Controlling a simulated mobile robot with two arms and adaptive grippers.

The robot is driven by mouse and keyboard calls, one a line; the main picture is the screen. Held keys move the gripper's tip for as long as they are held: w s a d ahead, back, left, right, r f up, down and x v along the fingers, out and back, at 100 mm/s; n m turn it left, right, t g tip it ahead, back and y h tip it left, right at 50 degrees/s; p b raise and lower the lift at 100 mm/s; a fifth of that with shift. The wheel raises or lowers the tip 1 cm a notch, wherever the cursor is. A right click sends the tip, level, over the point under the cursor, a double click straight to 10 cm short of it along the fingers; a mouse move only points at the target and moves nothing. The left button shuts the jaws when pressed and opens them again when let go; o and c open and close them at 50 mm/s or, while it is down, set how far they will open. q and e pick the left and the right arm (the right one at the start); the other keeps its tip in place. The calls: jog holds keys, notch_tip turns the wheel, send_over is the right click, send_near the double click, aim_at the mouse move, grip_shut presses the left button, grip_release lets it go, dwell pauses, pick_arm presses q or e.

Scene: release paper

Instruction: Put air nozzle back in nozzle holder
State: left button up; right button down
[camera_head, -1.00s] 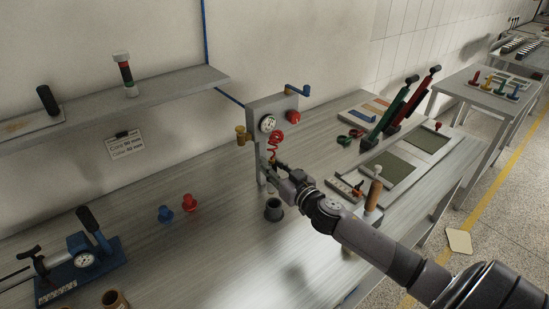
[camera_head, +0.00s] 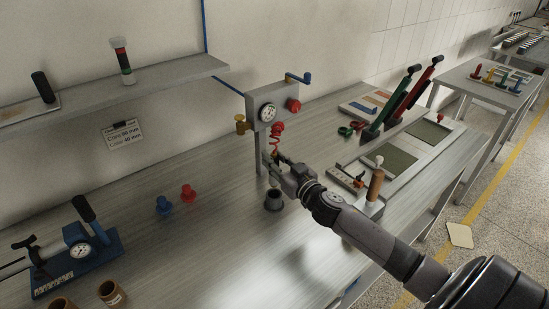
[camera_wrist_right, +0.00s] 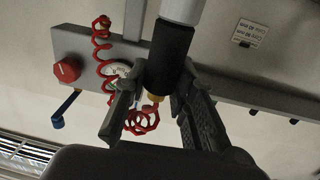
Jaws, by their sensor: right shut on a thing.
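The air nozzle (camera_wrist_right: 165,55) has a black grip, a pale grey section and a brass-coloured end. It sits between the two fingers of my right gripper (camera_wrist_right: 160,112) in the right wrist view. A red coiled hose (camera_head: 278,130) hangs from the gauge panel beside the gripper. In the head view, my right gripper (camera_head: 277,163) is above the dark grey cup-shaped holder (camera_head: 273,203) on the bench, in front of the panel post. The nozzle is mostly hidden there, and I cannot tell whether it touches the holder. My left gripper is not in view.
The panel (camera_head: 262,97) carries a gauge, a red knob and a blue lever. The middle front bench is clear.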

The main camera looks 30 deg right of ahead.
aim_at(277, 183)
jog(key=shift+f+b, duration=0.65)
jog(key=shift+f, duration=0.45)
jog(key=shift+p, duration=0.5)
dwell(0.9)
jog(key=shift+f+b, duration=2.25)
jog(key=shift+f, duration=0.75)
jog(key=c, duration=1.3)
grip_release()
jog(key=shift+s+f, duration=0.1)
jog(key=shift+s, duration=0.05)
jog(key=s, duration=1.1)
jog(key=shift+s, duration=0.4)
